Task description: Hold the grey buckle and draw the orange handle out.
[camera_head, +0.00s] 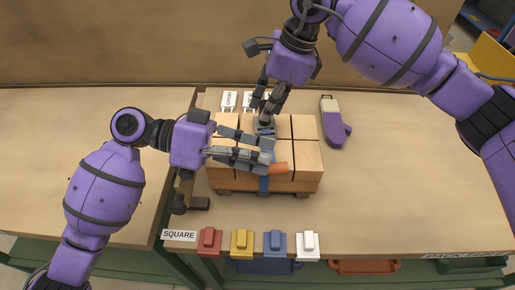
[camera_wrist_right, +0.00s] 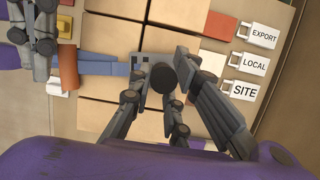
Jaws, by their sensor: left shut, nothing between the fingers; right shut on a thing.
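Light brown bricks (camera_head: 225,172) are stacked on a wooden pallet (camera_head: 300,193), with a blue strap (camera_head: 263,185) over them; the strap also shows in the right wrist view (camera_wrist_right: 100,64). My right gripper (camera_head: 265,119) is shut on the grey buckle (camera_wrist_right: 139,68) on top, at a dark round part; its fingers hide some of it. The orange handle (camera_head: 280,168) lies at the strap's near end; it also shows in the right wrist view (camera_wrist_right: 68,68). My left gripper (camera_head: 270,156) is shut and empty right beside the handle; I cannot tell if they touch.
A purple and grey mitt (camera_head: 334,124) lies right of the stack. Red, yellow, blue and white blocks (camera_head: 242,242) line the front edge beside a SQUARE label (camera_head: 179,235). White EXPORT (camera_wrist_right: 258,35), LOCAL and SITE tags lie behind the stack. The right side of the table is clear.

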